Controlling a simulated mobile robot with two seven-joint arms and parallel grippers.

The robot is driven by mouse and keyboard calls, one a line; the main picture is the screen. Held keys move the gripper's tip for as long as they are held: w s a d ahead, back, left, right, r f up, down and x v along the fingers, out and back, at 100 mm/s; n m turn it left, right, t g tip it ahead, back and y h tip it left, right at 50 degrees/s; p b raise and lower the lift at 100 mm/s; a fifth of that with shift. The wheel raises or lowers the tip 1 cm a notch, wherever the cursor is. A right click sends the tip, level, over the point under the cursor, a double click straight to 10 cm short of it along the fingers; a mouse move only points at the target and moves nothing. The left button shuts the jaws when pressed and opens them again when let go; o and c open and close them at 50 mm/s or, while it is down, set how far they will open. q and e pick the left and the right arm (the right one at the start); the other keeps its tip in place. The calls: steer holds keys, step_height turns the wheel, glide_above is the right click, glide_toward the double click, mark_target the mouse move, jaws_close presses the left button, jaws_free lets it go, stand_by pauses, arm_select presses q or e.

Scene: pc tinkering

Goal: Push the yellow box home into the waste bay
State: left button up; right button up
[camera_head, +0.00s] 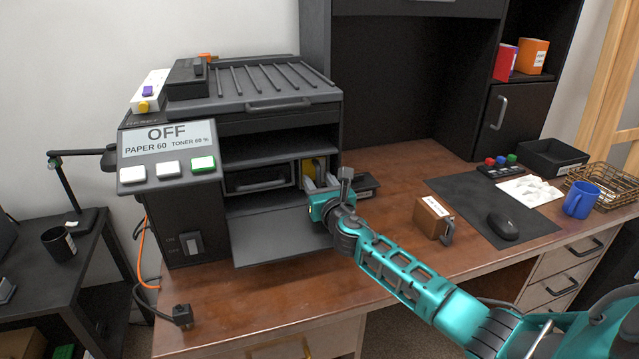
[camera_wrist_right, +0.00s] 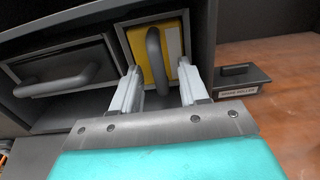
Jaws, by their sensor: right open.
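The yellow box (camera_wrist_right: 174,68) sits inside the narrow waste bay (camera_wrist_right: 121,40) at the right of the printer's open front. It has a dark upright handle and a pale label. In the head view the yellow box (camera_head: 309,168) is partly hidden by my right gripper. My right gripper (camera_wrist_right: 160,82) is open, its two fingers pointing at the box front on either side of the handle's lower end. I cannot tell whether they touch it. My left gripper is not in view.
The black drawer (camera_head: 259,178) with a handle is left of the bay. The lowered front flap (camera_head: 270,238) lies below. A dark lidded box (camera_wrist_right: 245,78) stands right of the printer. A brown box (camera_head: 432,218) and mouse mat (camera_head: 478,200) are further right.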

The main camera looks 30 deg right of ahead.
steer(key=shift+c, duration=0.4)
steer(key=shift+s, duration=0.15)
steer(key=shift+s+a, duration=0.1)
steer(key=shift+s, duration=0.15)
steer(key=p+v, duration=0.2)
steer(key=v, duration=0.1)
steer(key=shift+s, duration=0.25)
steer(key=shift+p+v, duration=0.45)
steer(key=shift+v, duration=1.35)
steer(key=shift+s, duration=0.1)
steer(key=shift+s, duration=0.1)
steer(key=v, duration=1.2)
steer(key=shift+s, duration=0.35)
